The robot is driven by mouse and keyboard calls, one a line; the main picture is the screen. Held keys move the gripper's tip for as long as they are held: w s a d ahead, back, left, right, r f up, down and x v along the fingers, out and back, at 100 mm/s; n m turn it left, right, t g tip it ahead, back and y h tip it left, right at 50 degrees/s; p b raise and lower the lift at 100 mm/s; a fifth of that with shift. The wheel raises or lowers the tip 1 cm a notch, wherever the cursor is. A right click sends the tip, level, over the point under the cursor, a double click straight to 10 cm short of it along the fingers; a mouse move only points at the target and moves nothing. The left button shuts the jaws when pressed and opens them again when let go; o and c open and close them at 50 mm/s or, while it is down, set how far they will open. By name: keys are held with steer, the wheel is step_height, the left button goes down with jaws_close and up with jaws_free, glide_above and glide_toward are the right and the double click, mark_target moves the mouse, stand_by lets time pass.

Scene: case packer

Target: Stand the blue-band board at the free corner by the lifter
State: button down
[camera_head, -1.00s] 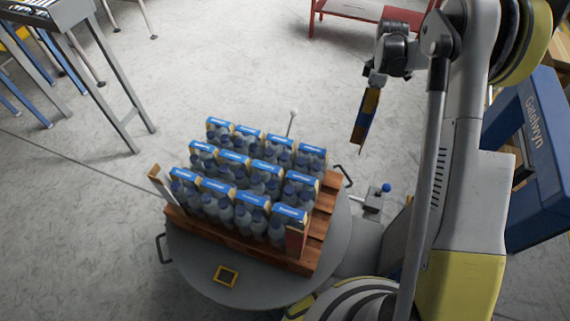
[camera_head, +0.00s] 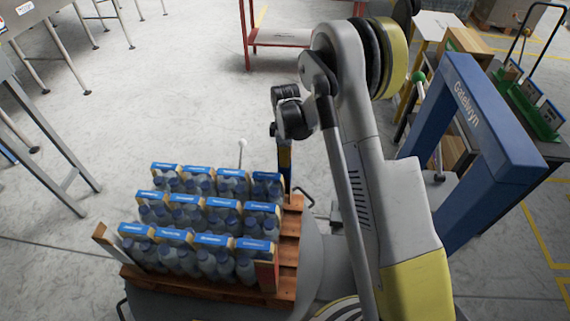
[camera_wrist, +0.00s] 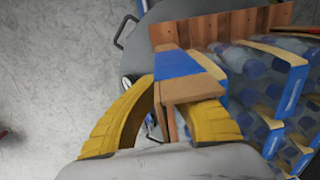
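The blue-band board is tan with a blue band (camera_wrist: 178,65); in the wrist view it stands between the yellow fingers of my gripper (camera_wrist: 165,100), which are closed on it. In the head view the board (camera_head: 285,158) hangs upright below my wrist, at the far right corner of the wooden pallet (camera_head: 288,240). One corner board (camera_head: 104,238) stands at the pallet's left; another with a red band (camera_head: 267,272) stands at the near right corner.
Bottle packs with blue-topped carriers (camera_head: 195,215) fill most of the pallet, close beside the board. The pallet rests on a round grey platform (camera_head: 312,255). A blue frame marked Gatelwyn (camera_head: 470,110) stands at right. A red bench (camera_head: 300,38) is behind; open floor lies between.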

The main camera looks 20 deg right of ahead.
steer(key=shift+f, duration=0.35)
steer(key=shift+f, duration=0.25)
steer(key=c, duration=1.6)
jaws_free()
steer(key=shift+r, duration=0.1)
steer(key=shift+r, duration=0.1)
